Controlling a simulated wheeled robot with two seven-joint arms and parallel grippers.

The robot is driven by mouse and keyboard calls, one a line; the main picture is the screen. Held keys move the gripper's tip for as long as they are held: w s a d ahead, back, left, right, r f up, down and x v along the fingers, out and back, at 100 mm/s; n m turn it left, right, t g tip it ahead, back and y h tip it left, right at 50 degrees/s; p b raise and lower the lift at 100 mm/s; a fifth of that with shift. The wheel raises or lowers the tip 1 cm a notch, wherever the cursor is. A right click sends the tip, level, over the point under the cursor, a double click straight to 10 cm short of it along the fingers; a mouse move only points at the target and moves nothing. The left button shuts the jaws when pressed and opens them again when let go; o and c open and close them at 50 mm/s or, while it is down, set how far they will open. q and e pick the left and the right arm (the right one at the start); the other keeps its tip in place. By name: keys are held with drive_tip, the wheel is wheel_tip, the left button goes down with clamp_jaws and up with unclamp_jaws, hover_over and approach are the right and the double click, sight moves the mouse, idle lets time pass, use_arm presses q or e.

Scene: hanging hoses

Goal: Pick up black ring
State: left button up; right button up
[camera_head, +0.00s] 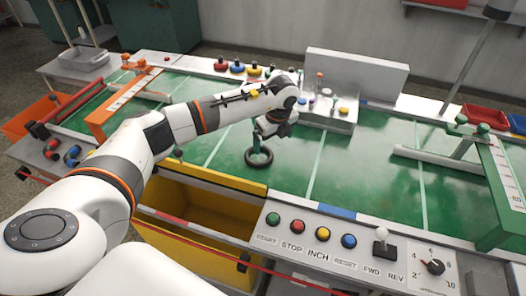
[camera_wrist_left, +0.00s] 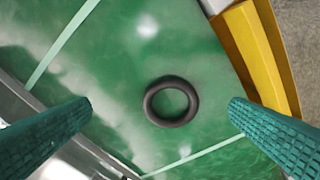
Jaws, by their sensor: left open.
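The black ring (camera_head: 259,158) lies flat on the green work surface, just below my left gripper in the head view. In the left wrist view the whole black ring (camera_wrist_left: 171,102) shows between and beyond the two green fingers, with its hole facing the camera. My left gripper (camera_head: 262,138) is open and empty above the ring. Its fingers also show in the left wrist view (camera_wrist_left: 158,125), spread wide on either side and apart from the ring. My right gripper is in neither view.
A yellow bin (camera_head: 205,208) stands at the front edge, close to the ring. A control panel (camera_head: 335,240) with coloured buttons lies in front. An orange rail (camera_head: 110,105) is at left, and a green bracket (camera_head: 495,195) at right. The green surface right of the ring is clear.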

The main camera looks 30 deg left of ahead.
use_arm(q)
drive_tip(key=a+y, duration=0.1)
drive_tip(key=a, duration=0.1)
drive_tip(key=b, duration=0.5)
approach(258, 157)
drive_tip(key=shift+w+d+f+n, duration=0.1)
drive_tip(key=shift+f+n, duration=0.3)
drive_tip(key=shift+f, duration=0.1)
drive_tip(key=b+x, duration=0.4)
drive_tip(key=x, duration=0.1)
drive_tip(key=shift+w+a+f+b, duration=0.1)
drive_tip(key=shift+a+f+b, duration=0.1)
drive_tip(key=shift+f+b, duration=0.15)
drive_tip(key=shift+r, duration=0.15)
drive_tip(key=c, duration=0.9)
